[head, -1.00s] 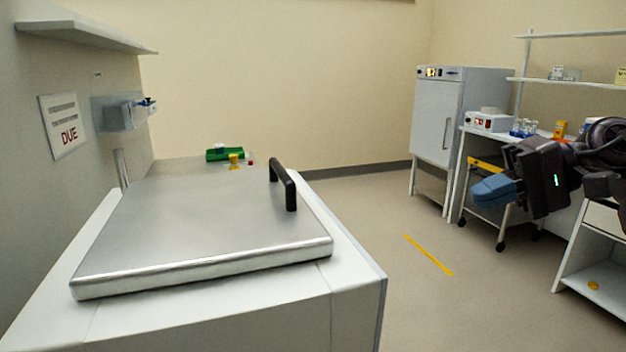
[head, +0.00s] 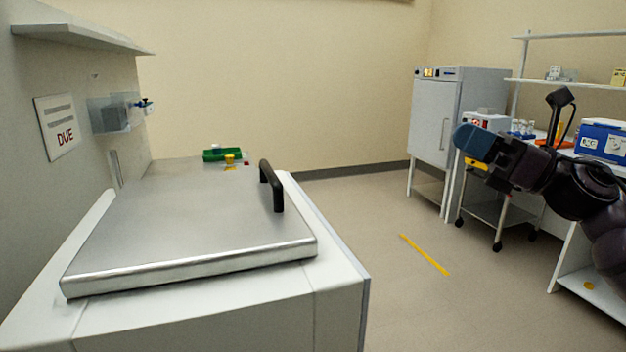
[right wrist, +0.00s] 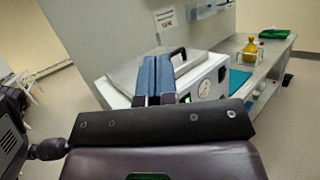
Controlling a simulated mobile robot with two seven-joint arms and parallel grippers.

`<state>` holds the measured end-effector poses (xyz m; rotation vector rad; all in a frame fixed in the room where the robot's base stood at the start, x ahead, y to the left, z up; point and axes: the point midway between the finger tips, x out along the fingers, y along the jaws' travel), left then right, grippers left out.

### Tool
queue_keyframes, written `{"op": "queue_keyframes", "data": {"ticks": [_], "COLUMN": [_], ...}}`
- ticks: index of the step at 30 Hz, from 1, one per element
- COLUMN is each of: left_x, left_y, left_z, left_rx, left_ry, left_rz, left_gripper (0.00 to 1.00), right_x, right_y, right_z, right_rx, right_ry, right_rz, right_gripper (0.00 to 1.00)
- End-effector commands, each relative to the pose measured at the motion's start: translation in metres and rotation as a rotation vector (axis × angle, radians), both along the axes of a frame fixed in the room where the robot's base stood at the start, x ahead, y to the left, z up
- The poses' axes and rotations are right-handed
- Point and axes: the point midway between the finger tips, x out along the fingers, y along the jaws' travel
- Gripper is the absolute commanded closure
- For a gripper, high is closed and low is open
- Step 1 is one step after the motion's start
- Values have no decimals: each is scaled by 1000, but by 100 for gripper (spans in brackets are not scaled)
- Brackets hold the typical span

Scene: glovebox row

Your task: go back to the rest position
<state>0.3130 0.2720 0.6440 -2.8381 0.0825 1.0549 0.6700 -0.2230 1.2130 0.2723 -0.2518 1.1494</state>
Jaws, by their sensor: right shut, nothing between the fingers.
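My right gripper (head: 470,140) is at the right of the head view, raised in front of the white cabinet and the bench, with its blue fingers pointing left. In the right wrist view its two blue fingers (right wrist: 155,80) are pressed together with nothing between them. It is apart from everything around it. My left gripper is not in the head view.
A white chest with a steel lid (head: 190,235) and black handle (head: 271,187) fills the left foreground. A green tray (head: 222,154) lies behind it. A white cabinet (head: 434,125) and a blue-and-white box (head: 602,140) are at right. The middle floor (head: 390,225) is clear.

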Motion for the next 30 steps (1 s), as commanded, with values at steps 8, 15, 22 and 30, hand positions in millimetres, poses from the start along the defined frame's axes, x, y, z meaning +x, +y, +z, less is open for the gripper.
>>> {"op": "queue_keyframes", "data": {"ticks": [8,15,22,30], "left_x": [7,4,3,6], "left_y": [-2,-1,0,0], "left_z": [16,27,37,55], "left_rx": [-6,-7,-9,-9], "left_ry": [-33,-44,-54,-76], "left_rz": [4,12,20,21], "left_gripper": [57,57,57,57], "right_x": [12,-7,-59,-149], "right_y": [-27,-49,-58,-55], "right_z": [-81,-189,-291,-386], "right_rx": [721,1256,1694,2078], "right_ry": [767,1249,1558,1754], "right_rz": [39,22,-47,-182], "right_gripper": [100,100,100,100]}}
